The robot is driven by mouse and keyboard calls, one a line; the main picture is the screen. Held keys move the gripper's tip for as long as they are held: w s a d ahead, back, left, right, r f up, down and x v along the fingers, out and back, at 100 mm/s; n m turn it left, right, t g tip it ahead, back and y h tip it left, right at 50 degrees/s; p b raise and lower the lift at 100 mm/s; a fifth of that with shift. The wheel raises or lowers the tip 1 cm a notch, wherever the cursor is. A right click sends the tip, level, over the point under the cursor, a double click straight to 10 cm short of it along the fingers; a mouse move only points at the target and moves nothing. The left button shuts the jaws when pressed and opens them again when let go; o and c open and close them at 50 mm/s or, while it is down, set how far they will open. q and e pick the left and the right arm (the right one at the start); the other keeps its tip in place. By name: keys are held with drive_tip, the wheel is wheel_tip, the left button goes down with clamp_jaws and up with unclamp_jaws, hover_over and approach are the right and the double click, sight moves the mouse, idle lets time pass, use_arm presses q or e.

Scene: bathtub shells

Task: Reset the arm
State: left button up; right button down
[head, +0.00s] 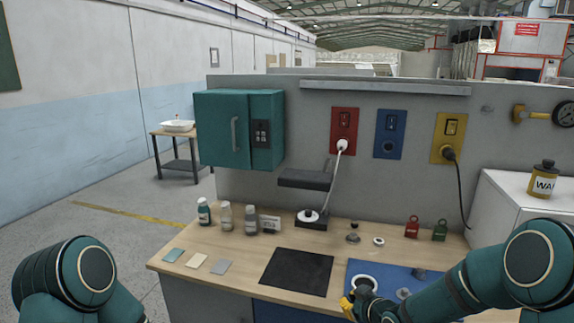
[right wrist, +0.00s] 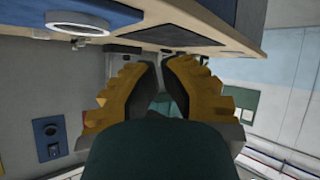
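My right arm comes in from the right in the head view. My right gripper (head: 352,303), partly hidden by its own arm, is low over the front of the blue mat, near the white ring. In the right wrist view its two yellow and black fingers (right wrist: 161,70) lean toward each other with a narrow gap between the tips. I see nothing held in the gap. My left arm shows only as a teal joint at the lower left of the head view; the left gripper is out of frame.
The wooden workbench (head: 225,246) carries a black mat (head: 297,272), a blue mat (head: 385,270) with a white ring (head: 365,281), several bottles (head: 226,218) and red and green tags (head: 412,227). A teal cabinet (head: 222,130) hangs on the wall behind.

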drive_tip(key=s+a+f+m+g, duration=0.2)
drive_tip(key=s+f, duration=0.3)
drive_tip(key=s, duration=0.4)
drive_tip(key=s+a+f+m+g, duration=0.2)
drive_tip(key=s+f+m+g, duration=0.2)
drive_tip(key=s, duration=0.5)
drive_tip(key=s+a+f+m+g, duration=0.2)
drive_tip(key=s+f+m, duration=0.1)
drive_tip(key=s+f, duration=0.5)
drive_tip(key=shift+s+a+m+g+h, duration=0.3)
drive_tip(key=shift+s+a+g+h, duration=0.1)
drive_tip(key=shift+s, duration=0.15)
drive_tip(key=shift+w, duration=0.1)
